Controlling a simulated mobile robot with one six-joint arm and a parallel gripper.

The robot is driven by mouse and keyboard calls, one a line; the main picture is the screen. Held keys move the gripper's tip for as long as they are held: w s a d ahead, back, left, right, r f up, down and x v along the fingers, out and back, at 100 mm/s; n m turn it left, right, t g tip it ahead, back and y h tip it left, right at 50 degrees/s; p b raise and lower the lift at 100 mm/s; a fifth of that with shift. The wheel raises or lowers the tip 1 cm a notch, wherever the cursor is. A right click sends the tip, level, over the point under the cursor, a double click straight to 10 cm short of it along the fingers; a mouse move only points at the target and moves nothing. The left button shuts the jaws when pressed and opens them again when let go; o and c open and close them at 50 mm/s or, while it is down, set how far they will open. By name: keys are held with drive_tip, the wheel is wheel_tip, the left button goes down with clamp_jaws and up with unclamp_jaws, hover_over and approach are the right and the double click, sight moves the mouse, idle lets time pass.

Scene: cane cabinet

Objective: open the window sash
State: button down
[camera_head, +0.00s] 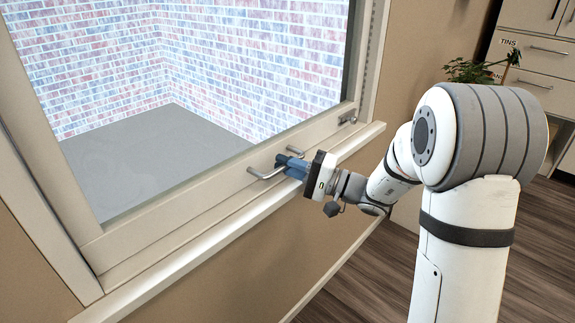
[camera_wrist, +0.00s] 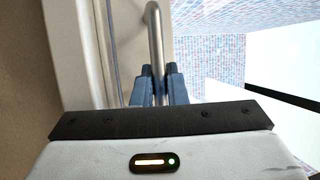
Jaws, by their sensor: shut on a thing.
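The window sash (camera_head: 175,216) is a cream frame around a large glass pane, and it looks closed in its frame. A metal bar handle (camera_head: 264,174) is fixed on its bottom rail. My gripper (camera_head: 285,162) is at this handle, with its blue fingers around the bar. In the wrist view the handle (camera_wrist: 154,40) runs down between the two fingertips (camera_wrist: 159,70), which are shut on it. The fingers hide part of the handle in the head view. A small metal latch (camera_head: 347,118) shows at the right end of the bottom rail.
A cream sill (camera_head: 180,262) sticks out below the sash, close under my gripper. To the right are a green plant (camera_head: 470,70) and a white drawer cabinet (camera_head: 545,58). Brown wooden floor (camera_head: 385,265) lies open below the sill.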

wheel_tip(320, 180, up, 26)
drive_tip(key=p, duration=0.8)
drive_tip(key=shift+r, duration=0.1)
drive_tip(key=c, duration=1.5)
unclamp_jaws()
drive_tip(key=shift+o, duration=0.2)
drive_tip(key=p+v, duration=0.1)
drive_tip(key=v, duration=0.7)
